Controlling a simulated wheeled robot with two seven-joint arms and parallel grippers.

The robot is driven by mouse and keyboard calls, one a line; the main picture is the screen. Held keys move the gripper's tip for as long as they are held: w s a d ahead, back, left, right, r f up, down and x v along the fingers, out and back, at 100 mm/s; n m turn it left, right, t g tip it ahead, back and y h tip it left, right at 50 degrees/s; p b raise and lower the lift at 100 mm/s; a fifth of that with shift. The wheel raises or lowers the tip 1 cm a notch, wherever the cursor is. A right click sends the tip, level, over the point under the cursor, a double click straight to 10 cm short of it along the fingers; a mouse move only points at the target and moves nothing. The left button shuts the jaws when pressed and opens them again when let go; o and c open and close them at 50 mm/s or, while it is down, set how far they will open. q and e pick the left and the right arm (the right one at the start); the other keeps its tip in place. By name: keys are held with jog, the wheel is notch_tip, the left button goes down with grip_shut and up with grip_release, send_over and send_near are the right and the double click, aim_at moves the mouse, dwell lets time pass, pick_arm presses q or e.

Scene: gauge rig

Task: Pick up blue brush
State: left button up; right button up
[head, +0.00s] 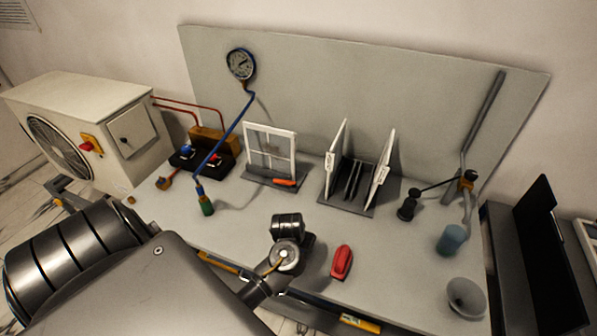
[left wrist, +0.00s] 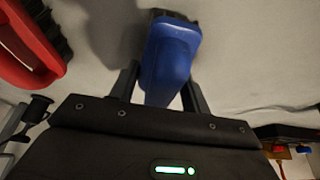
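The blue brush (left wrist: 170,52) is in the left wrist view, its rounded blue back towards the camera and dark bristles at its far end. My left gripper (left wrist: 162,78) has one finger on each side of it, very close to its sides. I cannot tell whether both fingers press on it. In the head view my left arm covers the blue brush and the gripper's fingers. A red brush (head: 342,262) lies on the table, right of my left wrist; it also shows in the left wrist view (left wrist: 28,48). My right gripper is not in view.
The grey table (head: 385,285) holds a white window frame (head: 270,150), a rack with upright panels (head: 352,185), a blue-green cup (head: 452,239) and a grey funnel (head: 466,297). A gauge (head: 241,64) stands at the back left.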

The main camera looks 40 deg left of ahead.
pick_arm(q)
jog(key=c, duration=0.3)
jog(key=shift+c, duration=0.2)
notch_tip(320, 180, up, 8)
jog(key=p, duration=0.3)
jog(key=shift+a+r, duration=0.1)
jog(key=shift+r, duration=0.9)
jog(key=o, duration=0.5)
jog(key=c, duration=0.3)
jog(key=shift+w, duration=0.1)
